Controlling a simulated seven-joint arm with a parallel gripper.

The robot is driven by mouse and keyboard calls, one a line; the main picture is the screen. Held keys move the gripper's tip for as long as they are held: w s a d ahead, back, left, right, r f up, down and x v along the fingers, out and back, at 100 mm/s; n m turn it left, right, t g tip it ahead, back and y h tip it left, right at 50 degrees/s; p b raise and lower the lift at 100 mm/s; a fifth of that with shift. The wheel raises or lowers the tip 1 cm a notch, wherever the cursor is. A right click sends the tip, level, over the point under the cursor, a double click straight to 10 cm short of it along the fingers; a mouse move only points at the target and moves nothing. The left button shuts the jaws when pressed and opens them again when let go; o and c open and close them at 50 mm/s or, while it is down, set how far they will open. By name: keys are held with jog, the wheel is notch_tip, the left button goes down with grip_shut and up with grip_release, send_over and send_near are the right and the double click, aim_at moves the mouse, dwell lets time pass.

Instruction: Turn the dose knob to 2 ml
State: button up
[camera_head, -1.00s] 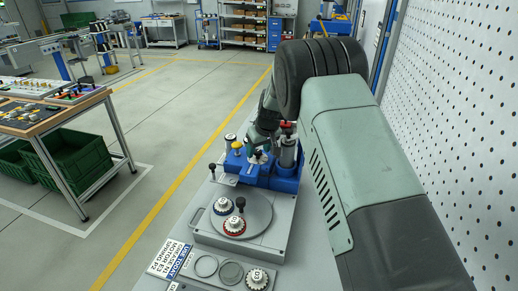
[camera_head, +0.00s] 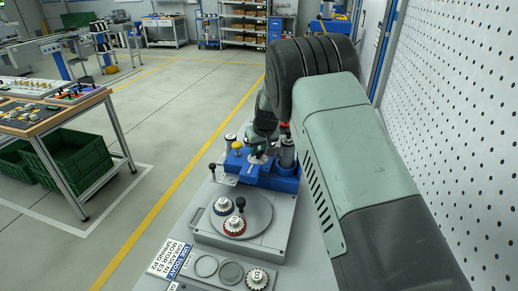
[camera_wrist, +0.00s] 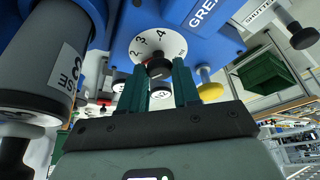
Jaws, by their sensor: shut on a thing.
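The dose knob (camera_wrist: 159,68) is a small dark round knob in front of a white dial (camera_wrist: 160,40). The numbers 2, 3 and 4 show on the dial; a pointer mark on the knob cannot be made out. The dial sits on the blue grease unit (camera_wrist: 125,42), which also shows in the head view (camera_head: 284,184). My gripper (camera_wrist: 158,73) has its two green fingers shut on the knob, one on each side. In the head view my gripper (camera_head: 259,149) is at the unit, and the knob is too small to read there.
A grey cylinder (camera_wrist: 40,65) stands close to the left of my fingers. A yellow knob (camera_wrist: 210,92) and a black-knobbed shuttle lever (camera_wrist: 303,37) are at the right. In the head view, a round grey plate (camera_head: 241,218) carries two labelled parts in front of the unit.

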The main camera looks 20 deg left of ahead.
jog(key=m, duration=0.2)
jog(key=m+t+h, duration=0.1)
jog(key=m, duration=0.1)
jog(key=shift+s+a, duration=0.1)
jog(key=shift+a, duration=0.1)
jog(key=shift+m+h, duration=0.8)
jog(key=shift+m, duration=0.8)
jog(key=o, duration=1.1)
jog(key=shift+c, duration=0.2)
jog(key=v, duration=1)
jog(key=shift+s+r, duration=0.2)
jog(key=shift+r, duration=0.15)
